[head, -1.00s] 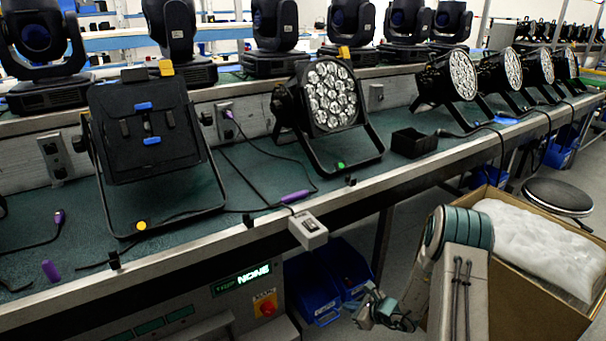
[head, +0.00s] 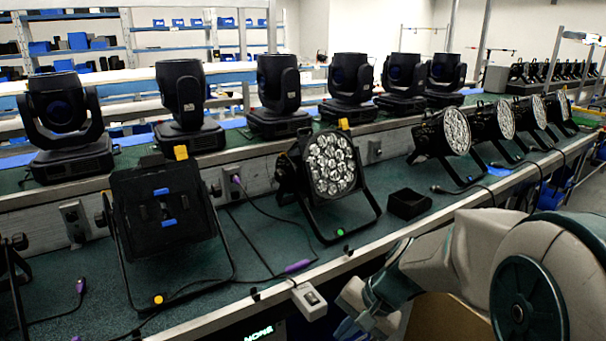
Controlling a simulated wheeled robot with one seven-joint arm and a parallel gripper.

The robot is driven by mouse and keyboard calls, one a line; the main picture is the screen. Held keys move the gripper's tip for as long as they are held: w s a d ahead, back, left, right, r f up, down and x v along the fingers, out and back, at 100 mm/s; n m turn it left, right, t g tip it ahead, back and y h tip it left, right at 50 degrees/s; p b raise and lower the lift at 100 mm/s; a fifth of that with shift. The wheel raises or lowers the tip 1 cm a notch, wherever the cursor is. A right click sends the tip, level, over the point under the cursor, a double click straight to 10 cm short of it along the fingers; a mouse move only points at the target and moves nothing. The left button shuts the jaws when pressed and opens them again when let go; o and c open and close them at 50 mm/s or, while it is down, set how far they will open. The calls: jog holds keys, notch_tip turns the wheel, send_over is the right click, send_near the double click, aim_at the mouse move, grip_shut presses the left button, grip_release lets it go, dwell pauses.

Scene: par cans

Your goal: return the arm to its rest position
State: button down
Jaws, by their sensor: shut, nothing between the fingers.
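My arm (head: 470,255) reaches in from the right edge, folded in front of the bench's front edge. Its large rounded joint fills the lower right, and the forearm slopes down to the left. My gripper (head: 362,314) is at the low end of the arm, by the bottom edge of the head view, just right of a small grey switch box (head: 309,300). It is shut and empty. The fingertips are small and partly cut off by the picture's edge.
The green bench (head: 240,262) runs along my front. It carries a black panel-backed lamp (head: 160,212), a par can with many lenses (head: 331,163), a small black box (head: 408,203) and more cans at right. Moving heads (head: 280,90) stand on the shelf behind. A cardboard box (head: 440,318) is partly hidden by my arm.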

jog(key=s+d+r+n+t+h+p, duration=0.1)
jog(key=s+d+r+n+h+p, duration=0.1)
jog(key=s+r, duration=0.3)
jog(key=s+d+r+n+h+p, duration=0.3)
jog(key=s+d+r+p, duration=0.1)
jog(key=r, duration=0.5)
jog(key=shift+s+d+r+n+t+p, duration=0.15)
jog(key=shift+s+d+n+t+p, duration=0.2)
jog(key=shift+s+p, duration=0.3)
